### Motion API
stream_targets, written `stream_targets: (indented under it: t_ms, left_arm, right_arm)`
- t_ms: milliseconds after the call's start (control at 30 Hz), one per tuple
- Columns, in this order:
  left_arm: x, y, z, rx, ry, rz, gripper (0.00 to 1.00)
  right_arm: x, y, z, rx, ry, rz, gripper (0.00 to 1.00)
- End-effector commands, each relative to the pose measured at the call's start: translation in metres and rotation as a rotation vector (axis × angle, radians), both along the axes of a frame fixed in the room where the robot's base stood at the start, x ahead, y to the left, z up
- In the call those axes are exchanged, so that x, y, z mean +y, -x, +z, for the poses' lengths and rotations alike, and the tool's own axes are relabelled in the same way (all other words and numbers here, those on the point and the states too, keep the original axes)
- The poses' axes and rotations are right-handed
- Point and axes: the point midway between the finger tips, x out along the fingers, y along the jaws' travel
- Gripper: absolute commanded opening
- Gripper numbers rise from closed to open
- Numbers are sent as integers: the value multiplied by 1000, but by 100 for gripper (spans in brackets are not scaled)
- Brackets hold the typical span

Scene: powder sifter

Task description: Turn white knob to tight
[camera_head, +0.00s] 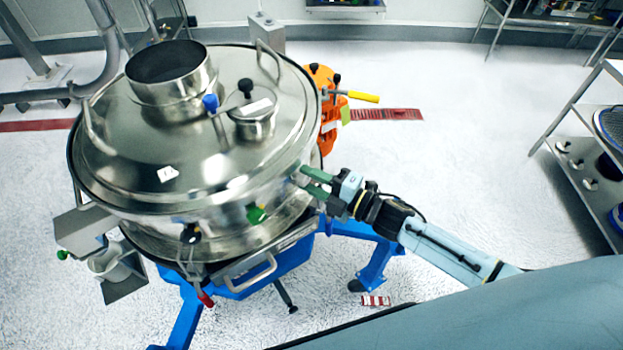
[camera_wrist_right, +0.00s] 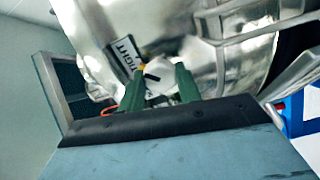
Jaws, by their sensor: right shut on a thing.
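The powder sifter (camera_head: 140,175) is a large round steel drum with a domed lid at the left of the head view. My right gripper (camera_head: 307,180) reaches its right side, with green fingers at the drum wall. In the right wrist view the two green fingers (camera_wrist_right: 160,74) stand on either side of a white knob (camera_wrist_right: 155,70) with a black mark, and the gripper is shut on it. A white label (camera_wrist_right: 126,52) reading "TIGHT" sits just above and left of the knob. The knob is mostly hidden in the head view. My left gripper is not in view.
A blue frame (camera_head: 372,265) carries the sifter. An orange part with a yellow handle (camera_head: 362,97) stands behind it. A metal rack (camera_head: 585,165) stands at the right. The floor between is clear.

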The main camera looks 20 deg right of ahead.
Motion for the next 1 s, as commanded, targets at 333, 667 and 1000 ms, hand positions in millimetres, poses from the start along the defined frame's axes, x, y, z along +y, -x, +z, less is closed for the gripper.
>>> stream_targets:
  t_ms: [333, 667, 1000]
  left_arm:
    - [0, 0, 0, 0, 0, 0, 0]
    - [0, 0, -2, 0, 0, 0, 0]
    - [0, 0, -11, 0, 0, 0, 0]
  right_arm:
    - [0, 0, 0, 1, 0, 0, 55]
    - [-12, 13, -2, 2, 2, 0, 55]
    - [-61, 69, -3, 4, 1, 0, 55]
